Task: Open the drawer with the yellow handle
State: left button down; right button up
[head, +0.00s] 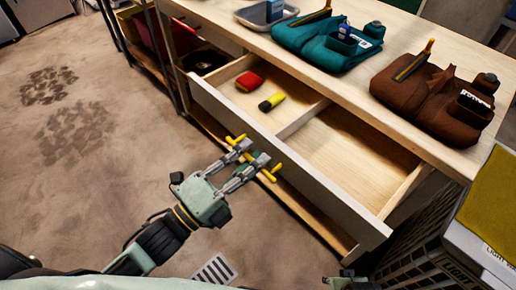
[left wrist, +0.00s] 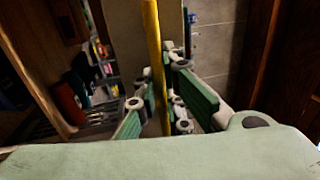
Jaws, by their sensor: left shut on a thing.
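The drawer (head: 310,170) with the yellow handle (head: 272,173) is pulled well out of the wooden workbench, and its inside is in plain view. My left gripper (head: 251,156) is at the drawer front, shut on the yellow handle, whose ends stick out on both sides of the fingers. In the left wrist view the yellow handle (left wrist: 154,50) runs upright between the green finger pads. The fingers of my right gripper are not in view.
A red item (head: 249,81) and a yellow-and-black item (head: 271,102) lie in the drawer's left compartment; the right one looks empty. Teal (head: 315,42) and brown (head: 415,88) tool pouches sit on the bench top. A dark basket (head: 425,255) stands at lower right. The floor at left is clear.

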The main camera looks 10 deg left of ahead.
pick_arm(q)
jog(key=shift+s+a, duration=0.1)
dwell(0.3)
jog(key=c, duration=1.8)
grip_release()
jog(key=shift+c, duration=0.2)
jog(key=v, duration=1.2)
